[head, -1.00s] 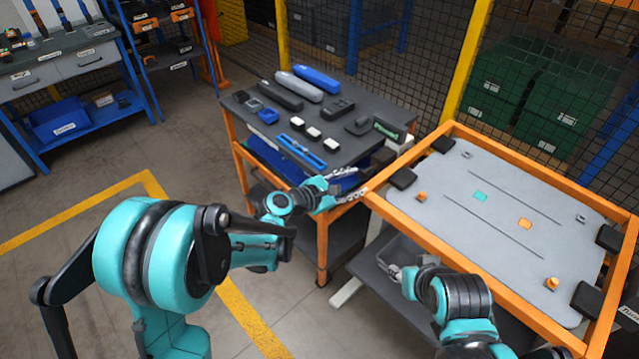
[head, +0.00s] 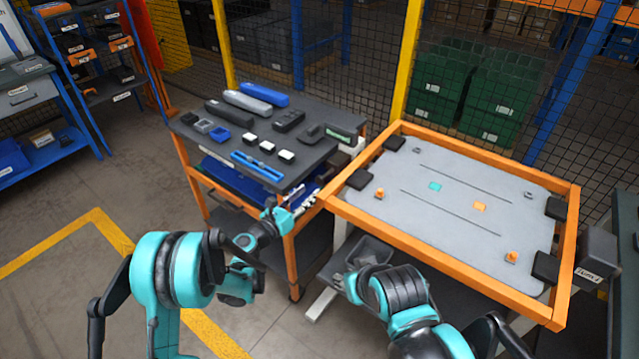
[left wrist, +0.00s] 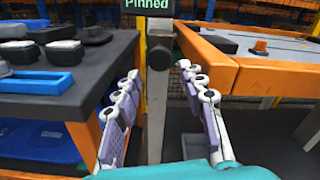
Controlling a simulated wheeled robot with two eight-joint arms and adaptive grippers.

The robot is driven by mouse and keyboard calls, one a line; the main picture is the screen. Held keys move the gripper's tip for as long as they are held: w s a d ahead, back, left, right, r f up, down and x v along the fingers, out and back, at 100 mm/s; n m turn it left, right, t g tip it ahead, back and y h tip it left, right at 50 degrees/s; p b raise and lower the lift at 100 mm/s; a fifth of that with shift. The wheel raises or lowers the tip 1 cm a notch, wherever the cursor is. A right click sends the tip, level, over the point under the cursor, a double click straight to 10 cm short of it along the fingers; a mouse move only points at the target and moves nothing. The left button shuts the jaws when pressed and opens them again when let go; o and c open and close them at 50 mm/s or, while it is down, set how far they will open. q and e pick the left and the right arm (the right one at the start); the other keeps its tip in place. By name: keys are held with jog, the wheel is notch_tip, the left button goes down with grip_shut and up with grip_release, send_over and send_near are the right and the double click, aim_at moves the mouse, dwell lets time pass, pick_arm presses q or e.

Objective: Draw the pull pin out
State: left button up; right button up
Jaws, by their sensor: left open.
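A grey post (left wrist: 157,110) stands upright in the left wrist view, with a dark rounded knob (left wrist: 160,52) near its top and a green sign reading "Pinned" (left wrist: 148,5) above. I cannot tell whether this knob is the pull pin. In the head view the green sign (head: 341,136) is at the cart's back right corner. My left gripper (left wrist: 164,80) is open and empty, its fingers on either side of the post in the picture and apart from it. It also shows in the head view (head: 309,200), by the cart's right side. My right gripper (head: 343,281) is by a grey tray; its jaws are unclear.
A dark-topped orange cart (head: 205,152) holds a blue bar (head: 257,166) and several dark, blue and white parts. An orange-framed table (head: 400,238) with a grey panel stands right of it, bearing orange knobs (head: 511,257). A narrow gap lies between them. The grey tray (head: 372,250) sits below.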

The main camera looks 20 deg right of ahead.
aim_at(319, 182)
pick_arm(q)
jog(key=b+x, duration=0.1)
jog(key=x, duration=0.6)
jog(key=shift+w+d, duration=0.2)
